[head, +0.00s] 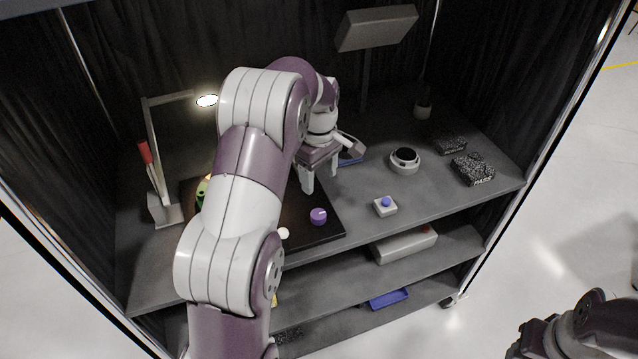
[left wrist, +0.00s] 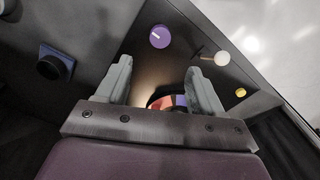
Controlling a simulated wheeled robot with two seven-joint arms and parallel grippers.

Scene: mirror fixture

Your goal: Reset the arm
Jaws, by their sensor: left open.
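My left arm reaches over the grey workbench (head: 440,195) in the head view. Its gripper (head: 320,180) points down above the back right part of a dark panel (head: 325,232). In the left wrist view the two fingers of this gripper (left wrist: 158,66) stand apart with nothing held between them. A red and blue round piece (left wrist: 168,102) shows beyond the gap, partly hidden by the gripper. A purple knob (head: 318,216) sits on the panel, apart from the fingers. My right arm shows only in part at the lower right; its fingers cannot be made out.
A lamp stand (head: 152,150) with a red part stands at the left. A screen (head: 377,27) stands behind. Bare bench surrounds the button box.

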